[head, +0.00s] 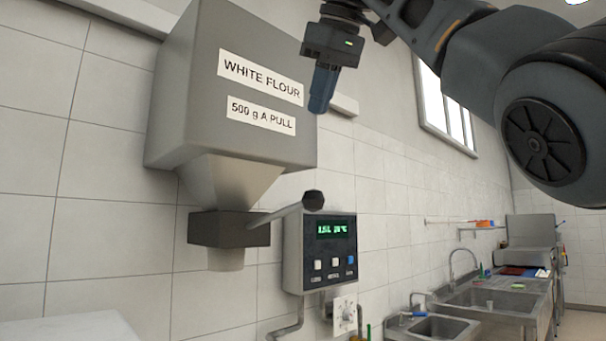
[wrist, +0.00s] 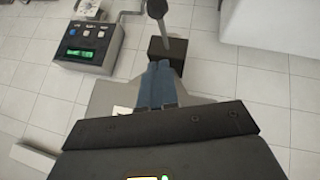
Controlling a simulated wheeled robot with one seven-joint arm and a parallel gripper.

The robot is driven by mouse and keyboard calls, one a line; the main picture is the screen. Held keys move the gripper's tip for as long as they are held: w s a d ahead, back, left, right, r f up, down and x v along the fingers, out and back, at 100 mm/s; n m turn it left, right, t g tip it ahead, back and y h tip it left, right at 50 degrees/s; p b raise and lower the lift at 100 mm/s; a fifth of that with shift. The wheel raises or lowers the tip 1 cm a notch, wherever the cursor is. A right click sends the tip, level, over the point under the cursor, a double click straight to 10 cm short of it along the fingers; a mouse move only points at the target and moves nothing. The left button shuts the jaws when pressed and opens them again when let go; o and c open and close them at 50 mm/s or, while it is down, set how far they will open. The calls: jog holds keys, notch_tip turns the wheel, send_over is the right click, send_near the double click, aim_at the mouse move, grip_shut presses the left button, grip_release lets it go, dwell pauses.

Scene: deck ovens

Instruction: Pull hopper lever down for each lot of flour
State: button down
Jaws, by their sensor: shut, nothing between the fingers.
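The grey flour hopper (head: 190,95) hangs on the tiled wall, labelled "WHITE FLOUR" and "500 g A PULL". Below its cone is a dark valve block (head: 228,230) with a short spout. The lever (head: 285,211) sticks out from the block to the right and tilts up, ending in a black knob (head: 313,201). My gripper (head: 319,100) is shut and empty, pointing down in front of the hopper's right side, above the knob and apart from it. In the wrist view my gripper's blue fingers (wrist: 158,85) are together, with the knob (wrist: 157,8) and block (wrist: 168,50) beyond them.
A control box (head: 320,251) with a green display is on the wall right of the lever; it also shows in the wrist view (wrist: 90,45). A socket (head: 345,315) is below it. Steel sinks (head: 500,300) stand further right. A pale surface (head: 70,330) is at lower left.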

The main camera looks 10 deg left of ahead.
jog(key=shift+r, duration=0.2)
jog(key=shift+w+a, duration=0.1)
jog(key=p, duration=0.2)
send_over(314, 192)
jog(key=a, duration=0.1)
notch_tip(314, 192, down, 7)
jog(key=f, duration=0.4)
jog(key=shift+d+f, duration=0.1)
jog(key=shift+d, duration=0.25)
jog(key=shift+d+f, duration=0.1)
jog(key=shift+f, duration=0.1)
